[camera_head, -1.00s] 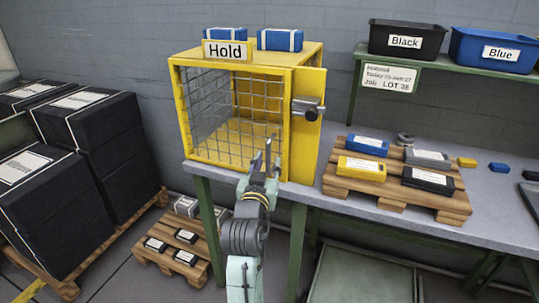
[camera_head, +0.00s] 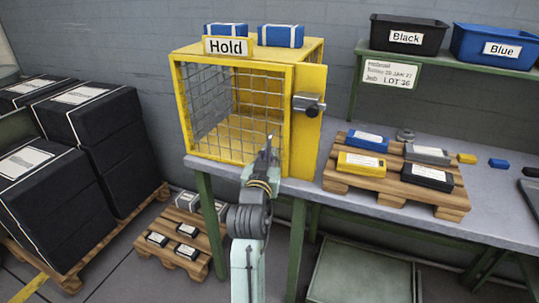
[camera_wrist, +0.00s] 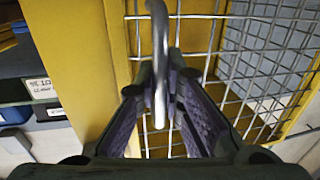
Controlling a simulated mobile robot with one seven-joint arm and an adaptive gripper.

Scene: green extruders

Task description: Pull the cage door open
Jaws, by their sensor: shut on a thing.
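The yellow cage (camera_head: 304,50) stands on the bench with a "Hold" sign on top. Its wire-mesh door (camera_head: 235,110) is at the front and looks flush with the frame. My gripper (camera_head: 269,158) is at the door's lower right part. In the wrist view my gripper (camera_wrist: 163,85) has its fingers closed around a bent grey metal handle (camera_wrist: 159,40). The handle runs down between the two finger pads, in front of the mesh. In the head view the fingers hide most of the handle.
A dark cylindrical fitting (camera_head: 308,104) sticks out from the yellow panel right of the door. A wooden pallet (camera_head: 440,198) with several coloured boxes is on the bench to the right. Black stacked boxes (camera_head: 108,120) and a low pallet (camera_head: 160,259) stand on the floor at left.

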